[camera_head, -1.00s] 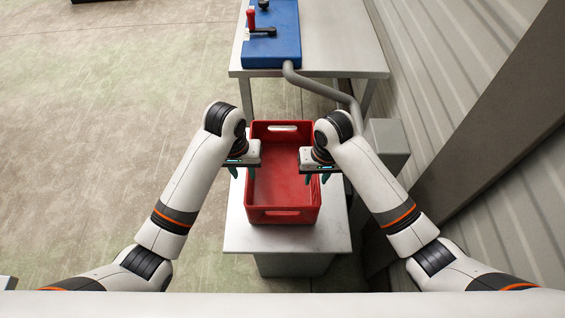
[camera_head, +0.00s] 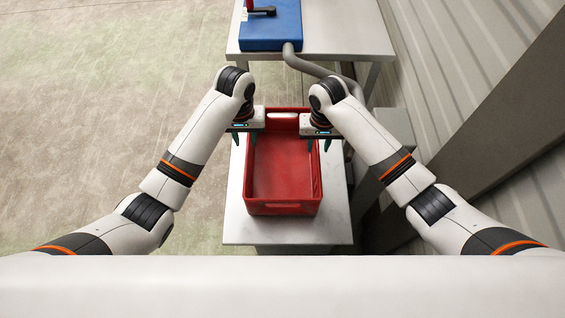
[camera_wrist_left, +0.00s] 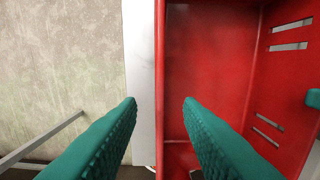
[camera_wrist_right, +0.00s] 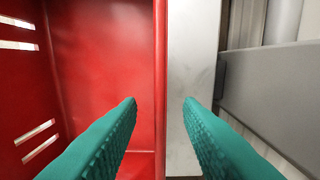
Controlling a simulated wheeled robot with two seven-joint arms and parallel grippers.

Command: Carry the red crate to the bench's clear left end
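The red crate (camera_head: 283,209) is open-topped and looks empty. It sits upright on a light-topped stand (camera_head: 238,232) in front of me. My left gripper (camera_head: 243,141) is open over the crate's left wall, one finger outside and one inside. In the left wrist view the wall's rim (camera_wrist_left: 160,60) runs between the spread fingers. My right gripper (camera_head: 319,147) is open over the right wall likewise, and the rim (camera_wrist_right: 160,60) shows between its fingers. Neither is closed on the wall. How deep the fingertips reach is unclear. The bench (camera_head: 340,30) stands beyond, partly out of view.
A blue machine (camera_head: 270,30) with a handle sits on the bench, and a grey pipe (camera_head: 305,65) bends down from it. A grey box (camera_head: 395,125) and the corrugated wall (camera_head: 450,70) are close on the right. The floor (camera_head: 110,90) at left is clear.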

